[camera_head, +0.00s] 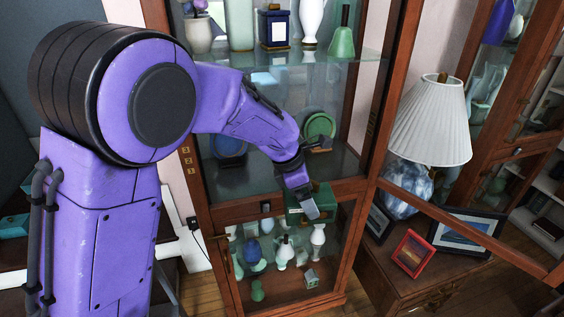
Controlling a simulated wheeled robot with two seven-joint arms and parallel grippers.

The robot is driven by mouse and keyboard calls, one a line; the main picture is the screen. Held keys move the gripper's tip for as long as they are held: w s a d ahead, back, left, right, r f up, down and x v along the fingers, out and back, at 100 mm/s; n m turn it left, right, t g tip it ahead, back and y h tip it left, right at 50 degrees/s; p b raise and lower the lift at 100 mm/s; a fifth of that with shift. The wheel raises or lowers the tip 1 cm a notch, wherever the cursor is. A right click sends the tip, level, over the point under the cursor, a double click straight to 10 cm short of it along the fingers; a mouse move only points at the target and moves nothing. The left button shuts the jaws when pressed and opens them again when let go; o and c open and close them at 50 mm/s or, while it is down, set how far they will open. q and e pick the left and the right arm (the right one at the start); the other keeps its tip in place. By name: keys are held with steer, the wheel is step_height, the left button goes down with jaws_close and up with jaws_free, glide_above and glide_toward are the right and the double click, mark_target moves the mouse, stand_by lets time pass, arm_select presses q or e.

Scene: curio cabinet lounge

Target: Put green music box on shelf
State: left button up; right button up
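The green music box (323,196) is a small dark green box in front of the wooden rail between the cabinet's upper and lower parts. My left gripper (308,204) reaches it from above, with a grey fingertip against its front. It appears shut on the box, though the gripper hides part of it. The curio cabinet (222,213) has a glass shelf (350,56) above, bearing vases, a blue box and a green bell-shaped piece. Below it, a lower shelf (262,178) holds a green plate (319,128) on a stand and a blue plate (228,145). My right gripper is out of view.
A wood-framed door (490,247) stands swung out to the right. Beyond it are a white-shaded lamp (430,120), a red picture frame (413,253) and other frames on a side table. Several vases fill the cabinet's bottom part. The lower shelf's front looks clear.

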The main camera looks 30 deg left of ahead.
arm_select(q)
steer(key=shift+w+a+r+n+t, duration=0.15)
steer(key=shift+a+r+n+t, duration=0.15)
steer(key=shift+r+n, duration=0.4)
steer(key=shift+w+a+r+n+y, duration=0.15)
steer(key=shift+a+n+y, duration=0.1)
steer(key=shift+n+y, duration=0.05)
steer(key=w+a+p, duration=0.6)
steer(key=w+a, duration=0.6)
steer(key=a, duration=0.2)
steer(key=f+p, duration=0.1)
steer(key=f, duration=0.1)
steer(key=f+p, duration=0.1)
steer(key=f, duration=0.1)
steer(key=a+f+p, duration=0.1)
steer(key=f, duration=0.1)
steer(key=shift+w+f+p, duration=0.2)
steer(key=shift+w+p, duration=0.1)
steer(key=shift+w, duration=0.05)
steer(key=shift+w+a+f, duration=0.1)
steer(key=shift+w+f, duration=0.05)
steer(key=shift+f, duration=0.35)
steer(key=o, duration=1)
steer(key=shift+f, duration=0.1)
